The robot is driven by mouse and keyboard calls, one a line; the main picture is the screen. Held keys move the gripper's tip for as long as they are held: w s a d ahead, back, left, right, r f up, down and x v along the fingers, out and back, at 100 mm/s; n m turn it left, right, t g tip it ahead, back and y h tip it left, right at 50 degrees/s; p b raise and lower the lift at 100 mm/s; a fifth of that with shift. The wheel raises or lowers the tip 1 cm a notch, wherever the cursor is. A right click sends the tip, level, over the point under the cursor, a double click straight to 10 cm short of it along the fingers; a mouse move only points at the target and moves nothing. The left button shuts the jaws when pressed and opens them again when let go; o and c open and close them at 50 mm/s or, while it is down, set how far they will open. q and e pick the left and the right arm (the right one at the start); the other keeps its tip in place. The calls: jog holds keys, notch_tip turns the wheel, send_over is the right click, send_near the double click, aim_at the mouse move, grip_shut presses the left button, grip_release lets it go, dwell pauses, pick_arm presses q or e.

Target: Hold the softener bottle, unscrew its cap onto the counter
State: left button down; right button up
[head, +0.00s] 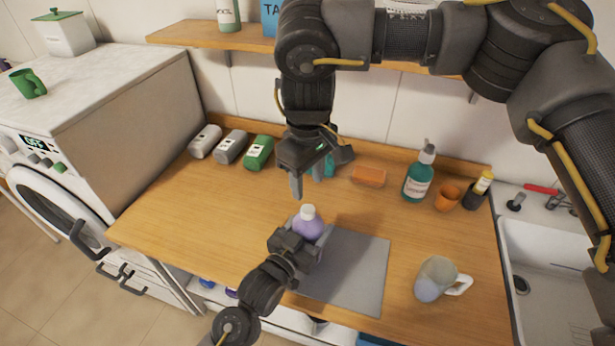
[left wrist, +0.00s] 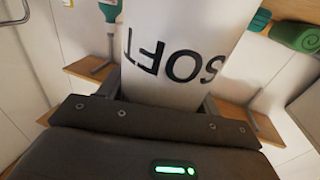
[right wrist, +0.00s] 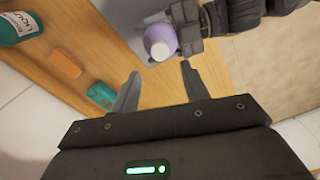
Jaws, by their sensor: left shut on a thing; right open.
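The softener bottle (head: 307,228) is purple with a white cap (head: 307,211). It stands upright at the back left of the grey mat (head: 362,270). My left gripper (head: 311,236) is shut around its body from the front. The left wrist view shows the label letters "SOFT" upside down on the bottle (left wrist: 175,55). My right gripper (head: 308,184) points down above the bottle, open and empty. In the right wrist view the cap (right wrist: 160,50) lies just beyond the open fingertips (right wrist: 160,72), apart from them. The cap is on the bottle.
A mug (head: 436,280) stands right of the mat. An orange sponge (head: 368,176), a teal pump bottle (head: 418,175) and an orange cup (head: 446,197) line the back right. Rolled towels (head: 230,147) lie at the back left. The counter (head: 200,220) left of the bottle is clear.

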aim_at(308, 209)
jog(key=shift+f, duration=4)
jog(key=shift+c, duration=0.3)
